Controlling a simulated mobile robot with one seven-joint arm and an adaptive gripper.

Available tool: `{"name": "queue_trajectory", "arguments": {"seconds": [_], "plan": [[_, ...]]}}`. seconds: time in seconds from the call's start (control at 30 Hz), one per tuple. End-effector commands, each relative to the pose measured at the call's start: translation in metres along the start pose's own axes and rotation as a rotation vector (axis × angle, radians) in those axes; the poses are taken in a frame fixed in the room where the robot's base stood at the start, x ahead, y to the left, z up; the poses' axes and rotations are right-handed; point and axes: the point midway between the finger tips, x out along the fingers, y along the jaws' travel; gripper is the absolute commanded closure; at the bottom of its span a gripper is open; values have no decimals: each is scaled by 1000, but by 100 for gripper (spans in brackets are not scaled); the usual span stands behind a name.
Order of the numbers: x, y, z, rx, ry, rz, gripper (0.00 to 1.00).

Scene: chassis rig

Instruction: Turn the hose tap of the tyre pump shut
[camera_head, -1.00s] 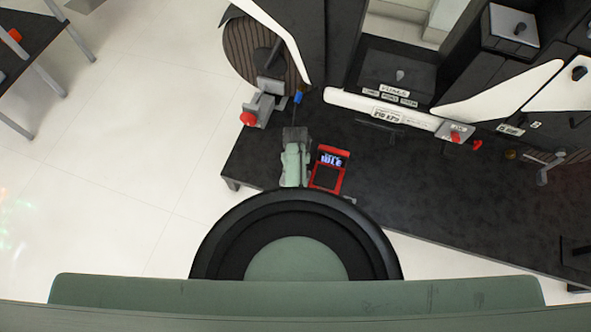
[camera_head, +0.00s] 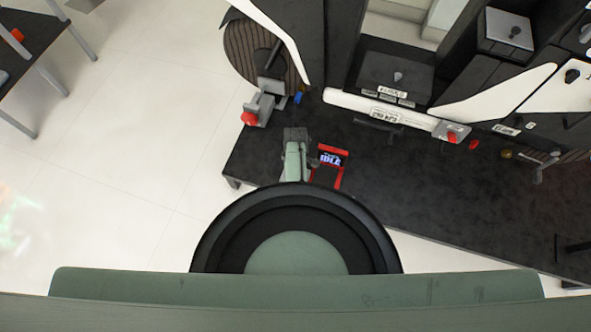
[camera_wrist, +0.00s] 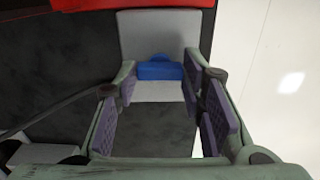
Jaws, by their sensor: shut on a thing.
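The tyre pump (camera_head: 331,156) is a red-framed unit with a lit display reading IDLE, on the dark bench near its front left end. My gripper (camera_head: 296,150) is just left of it in the head view, seen from above, and hides what is under it. In the wrist view my gripper (camera_wrist: 160,80) has its purple-padded fingers on either side of a blue tap handle (camera_wrist: 160,70) in front of a light grey block. It is shut on the handle at the fingertips. How far the tap is turned I cannot tell.
A grey fixture with a red knob (camera_head: 250,118) and a small blue part (camera_head: 298,98) are beyond my gripper. A black hose or cable (camera_wrist: 60,107) runs left of the fingers. Pale floor lies left.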

Motion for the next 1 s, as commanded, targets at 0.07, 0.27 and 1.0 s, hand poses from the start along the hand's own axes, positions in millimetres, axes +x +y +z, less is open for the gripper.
{"name": "queue_trajectory", "arguments": {"seconds": [0.07, 0.27, 1.0], "plan": [[-1, 1, -1, -18, 2, 1, 91], [0, 1, -1, -42, 2, 2, 91], [0, 0, 0, -43, 1, 1, 43]]}}
